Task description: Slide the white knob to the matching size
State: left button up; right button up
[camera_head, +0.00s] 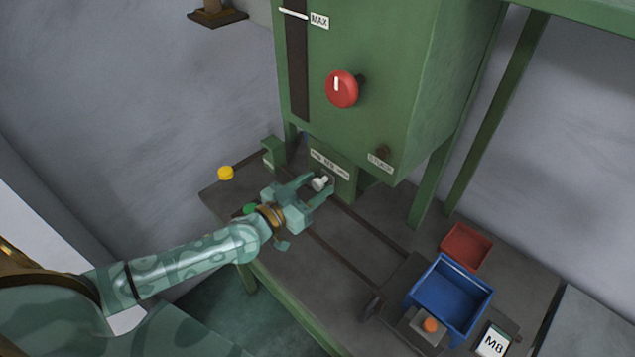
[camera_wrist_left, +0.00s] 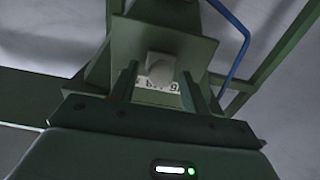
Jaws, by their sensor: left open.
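The white knob (camera_head: 320,183) sits low on the front of the green machine, below a plate with size labels (camera_head: 329,163). My left gripper (camera_head: 318,188) is open, with its fingers reaching to either side of the knob; I cannot tell whether they touch it. In the left wrist view the pale knob (camera_wrist_left: 160,66) stands between the two fingers, in front of the label strip, whose letters are partly hidden. A card reading M8 (camera_head: 493,342) stands at the lower right of the table. My right gripper is not in view.
The green machine (camera_head: 400,90) has a red dial (camera_head: 341,89) on its front. A blue bin (camera_head: 447,290), a red bin (camera_head: 466,247) and an orange button (camera_head: 431,325) are at the right of the table. Yellow (camera_head: 225,173) and green (camera_head: 250,209) buttons are at the left.

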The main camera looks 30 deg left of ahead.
aim_at(343, 186)
pick_arm(q)
jog(key=shift+x, duration=0.75)
grip_shut()
jog(key=d+p, duration=0.1)
jog(key=d, duration=0.1)
jog(key=s+d+p, duration=0.1)
jog(key=d+p, duration=0.1)
jog(key=shift+s+r, duration=0.1)
jog(key=shift+s, duration=0.1)
